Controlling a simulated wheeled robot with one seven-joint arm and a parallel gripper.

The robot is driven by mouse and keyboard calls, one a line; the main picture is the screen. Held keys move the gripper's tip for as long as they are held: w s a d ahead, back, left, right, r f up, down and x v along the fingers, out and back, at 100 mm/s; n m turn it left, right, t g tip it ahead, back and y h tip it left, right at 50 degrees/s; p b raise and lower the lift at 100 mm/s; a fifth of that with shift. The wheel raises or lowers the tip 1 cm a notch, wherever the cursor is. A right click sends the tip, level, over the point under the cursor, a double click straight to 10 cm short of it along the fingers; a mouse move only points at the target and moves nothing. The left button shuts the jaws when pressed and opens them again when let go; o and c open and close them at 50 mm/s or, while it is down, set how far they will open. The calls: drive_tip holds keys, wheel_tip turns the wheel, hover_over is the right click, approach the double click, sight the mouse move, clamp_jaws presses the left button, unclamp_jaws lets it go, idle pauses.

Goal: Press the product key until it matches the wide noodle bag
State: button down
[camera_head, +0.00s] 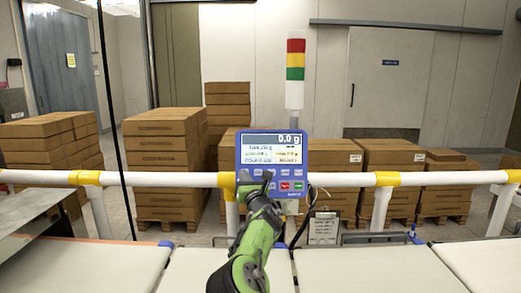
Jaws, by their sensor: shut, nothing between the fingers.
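The blue checkweigher panel (271,139) is mounted at the rail in the middle of the head view. Its screen (272,148) reads 0.0 g on the top line, with smaller lines below that are too blurred to read. Red and green keys show at the lower right of the panel. My gripper (254,176) is shut and empty in front of the panel's lower left and hides the keys there. I cannot tell whether it touches a key. No noodle bag shows in view.
White belts (346,268) run across the front and look bare. A white rail (335,180) with yellow joints crosses behind them. A signal tower (295,75) rises behind the panel. Stacked cartons (160,160) on pallets fill the back.

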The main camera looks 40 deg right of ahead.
idle(0.8)
drive_tip(key=s+a+p, duration=0.1)
drive_tip(key=p, duration=0.5)
drive_tip(key=s+a+r+p, duration=0.1)
drive_tip(key=s+p, duration=0.1)
drive_tip(key=p, duration=0.4)
drive_tip(key=shift+a, duration=0.1)
drive_tip(key=w+d+f+b, duration=0.1)
drive_tip(key=w+d+f, duration=0.1)
drive_tip(key=w+d, duration=0.3)
drive_tip(key=shift+w+f+b, duration=0.2)
drive_tip(key=shift+w+b, duration=0.1)
drive_tip(key=shift+w, duration=0.65)
idle(1.0)
